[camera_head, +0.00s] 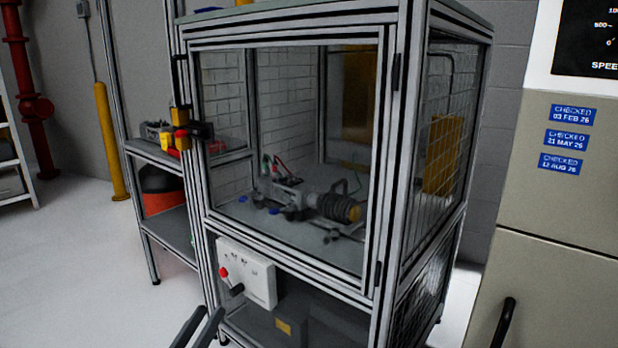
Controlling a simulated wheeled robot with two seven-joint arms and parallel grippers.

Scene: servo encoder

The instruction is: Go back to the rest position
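My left gripper (204,325) shows at the bottom edge, left of centre. Its two dark fingers point up and stand apart with nothing visible between them, in front of the lower part of a framed enclosure (392,150). The rest of that arm is out of frame. My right gripper is not in view. Inside the enclosure, behind the closed clear door, a dark motor-like unit (335,207) with a brownish end lies on the bench, with red and dark leads beside it.
A white control box (246,272) with a red button and a dark knob sits low on the enclosure front. A grey cabinet (560,210) with a black handle (503,322) stands close at right. A shelf rack (172,225) stands at left. The floor (80,270) at left is clear.

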